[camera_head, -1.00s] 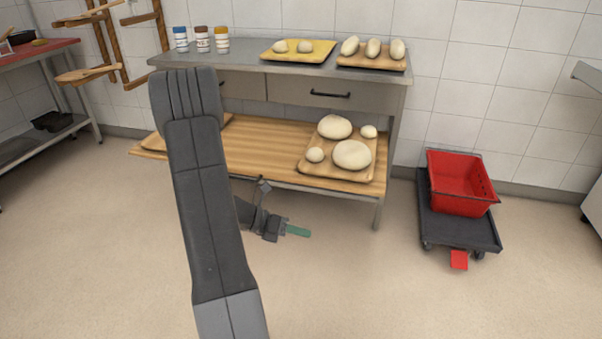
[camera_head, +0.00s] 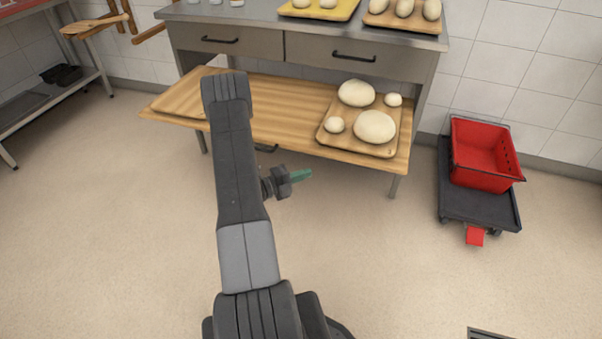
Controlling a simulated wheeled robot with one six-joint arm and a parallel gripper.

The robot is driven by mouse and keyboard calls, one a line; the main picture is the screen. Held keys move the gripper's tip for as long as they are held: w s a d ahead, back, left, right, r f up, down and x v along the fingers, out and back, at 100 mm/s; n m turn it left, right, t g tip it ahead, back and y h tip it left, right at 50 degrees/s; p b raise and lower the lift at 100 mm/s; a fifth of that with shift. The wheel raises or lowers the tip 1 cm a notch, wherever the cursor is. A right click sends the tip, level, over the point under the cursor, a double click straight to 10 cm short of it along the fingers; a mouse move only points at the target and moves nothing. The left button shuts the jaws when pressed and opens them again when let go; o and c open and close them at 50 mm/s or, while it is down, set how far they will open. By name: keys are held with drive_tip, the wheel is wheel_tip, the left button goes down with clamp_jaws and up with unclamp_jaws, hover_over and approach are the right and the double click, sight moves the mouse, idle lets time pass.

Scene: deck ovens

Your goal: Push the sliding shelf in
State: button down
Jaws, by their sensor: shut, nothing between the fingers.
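The sliding shelf (camera_head: 285,112) is a light wooden board under the steel-topped bench, sticking out at the front. A dark handle (camera_head: 266,148) shows at its front edge, partly hidden by my arm. A tray (camera_head: 332,138) with dough pieces lies on its right part, and another wooden board (camera_head: 180,101) lies on its left part, partly hidden by my arm. My gripper (camera_head: 302,175) has green fingertips, is shut and empty, and points right. It appears just below the shelf's front edge in the picture; I cannot tell whether it touches.
The bench (camera_head: 310,45) has two closed drawers above the shelf. A dark trolley (camera_head: 478,209) with a red crate (camera_head: 484,155) stands to the right. A rack table (camera_head: 45,95) stands at the far left. The floor in front of the bench is clear.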

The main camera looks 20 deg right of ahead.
drive_tip(key=b, duration=0.1)
approach(336, 156)
drive_tip(key=s+d, duration=0.2)
drive_tip(key=d, duration=0.1)
drive_tip(key=shift+w+d+f+b, duration=0.1)
drive_tip(key=shift+w+d+b, duration=0.25)
drive_tip(key=shift+w+d, duration=0.95)
drive_tip(key=shift+w, duration=0.3)
